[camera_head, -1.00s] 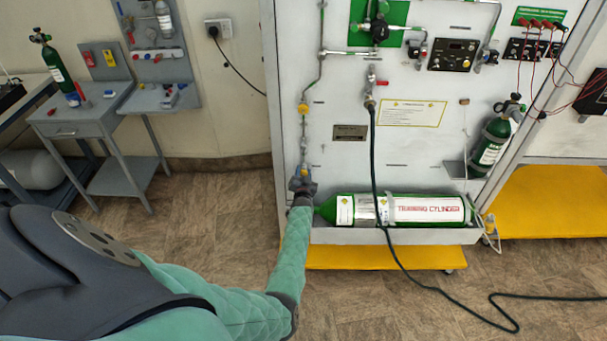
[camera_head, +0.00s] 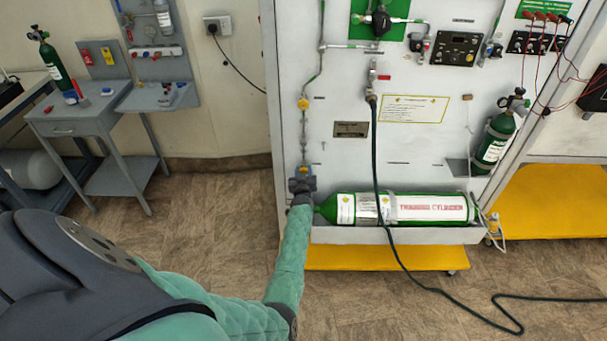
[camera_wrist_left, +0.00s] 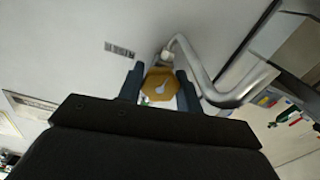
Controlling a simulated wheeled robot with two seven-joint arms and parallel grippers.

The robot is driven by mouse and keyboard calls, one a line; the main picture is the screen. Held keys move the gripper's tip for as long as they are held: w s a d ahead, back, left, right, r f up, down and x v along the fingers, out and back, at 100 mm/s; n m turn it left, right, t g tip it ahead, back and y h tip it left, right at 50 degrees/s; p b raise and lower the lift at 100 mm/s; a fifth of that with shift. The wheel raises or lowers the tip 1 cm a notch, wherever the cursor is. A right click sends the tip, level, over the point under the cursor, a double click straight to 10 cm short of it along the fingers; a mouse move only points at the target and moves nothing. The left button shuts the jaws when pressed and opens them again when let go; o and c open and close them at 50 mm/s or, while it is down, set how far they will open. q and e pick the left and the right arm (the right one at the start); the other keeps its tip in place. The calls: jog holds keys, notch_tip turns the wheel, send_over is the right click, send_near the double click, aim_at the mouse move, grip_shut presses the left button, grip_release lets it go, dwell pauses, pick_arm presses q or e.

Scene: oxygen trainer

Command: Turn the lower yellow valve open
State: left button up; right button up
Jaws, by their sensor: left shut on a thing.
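The lower yellow valve (camera_wrist_left: 160,86) shows in the left wrist view as a yellow knob between my two dark fingers. In the head view a bit of the lower yellow valve (camera_head: 304,169) shows just above my left gripper (camera_head: 302,184), at the lower left of the white panel. My left gripper (camera_wrist_left: 160,88) is shut on this valve, one finger on each side of it. The upper yellow valve (camera_head: 303,104) sits higher on the same pipe, apart from the gripper. The right gripper is not in view.
A green training cylinder (camera_head: 405,208) lies on the panel's shelf, right of my gripper. A dark hose (camera_head: 376,160) hangs down the panel to the floor. A metal pipe (camera_wrist_left: 205,75) runs close beside my fingers. A grey side table (camera_head: 85,115) stands left.

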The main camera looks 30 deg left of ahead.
aim_at(303, 172)
pick_arm(q)
jog(key=shift+n+b, duration=0.3)
jog(key=shift+n, duration=0.4)
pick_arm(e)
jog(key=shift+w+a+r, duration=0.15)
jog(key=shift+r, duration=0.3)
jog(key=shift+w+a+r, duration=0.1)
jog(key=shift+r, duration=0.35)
pick_arm(q)
jog(key=o, duration=1)
jog(key=shift+s, duration=0.1)
jog(key=shift+s+d, duration=0.1)
jog(key=p+v, duration=0.3)
jog(key=v, duration=0.2)
jog(key=shift+s+r, duration=0.1)
jog(key=shift+s, duration=0.05)
jog(key=shift+p+v, duration=0.6)
jog(key=shift+v, duration=0.5)
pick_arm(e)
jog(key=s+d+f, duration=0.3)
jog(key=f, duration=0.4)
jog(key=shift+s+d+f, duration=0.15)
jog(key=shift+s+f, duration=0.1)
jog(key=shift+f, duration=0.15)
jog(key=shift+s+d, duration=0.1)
